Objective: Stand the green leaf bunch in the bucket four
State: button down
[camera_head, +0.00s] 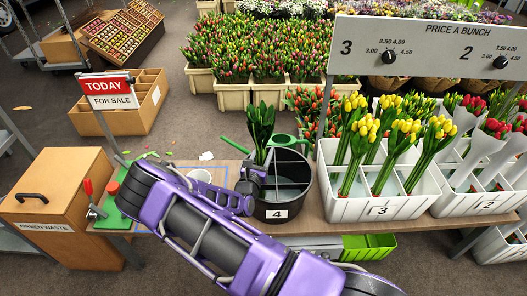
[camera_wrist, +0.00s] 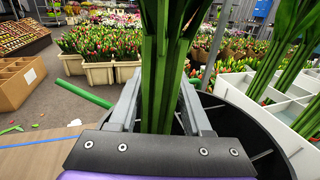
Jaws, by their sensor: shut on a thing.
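The green leaf bunch (camera_head: 261,128) stands upright at the black bucket four (camera_head: 281,213), which bears a white label with a 4. My gripper (camera_head: 254,176) is at the bucket's left side, near its rim. In the wrist view my gripper (camera_wrist: 157,115) is shut on the stems of the green leaf bunch (camera_wrist: 163,60), with the dark bucket rim (camera_wrist: 262,120) behind and to the right. The stem ends are hidden, so I cannot tell whether they touch the bucket's bottom.
A white crate (camera_head: 378,209) labelled 3 with yellow tulips stands right of the bucket. A green watering can (camera_head: 284,140) is behind it. A green mat (camera_head: 118,208) and a red-handled tool (camera_head: 89,190) are at the table's left end, beside the green waste box (camera_head: 62,190).

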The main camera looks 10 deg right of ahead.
jog(key=shift+f, duration=0.1)
dwell(0.3)
jog(key=shift+f, duration=0.4)
jog(key=shift+c, duration=1.3)
grip_release()
jog(key=shift+o, duration=0.3)
jog(key=shift+f, duration=0.1)
jog(key=shift+o, duration=1)
jog(key=shift+s, duration=0.1)
jog(key=p+v, duration=0.2)
jog(key=v, duration=1.5)
jog(key=shift+a, duration=0.1)
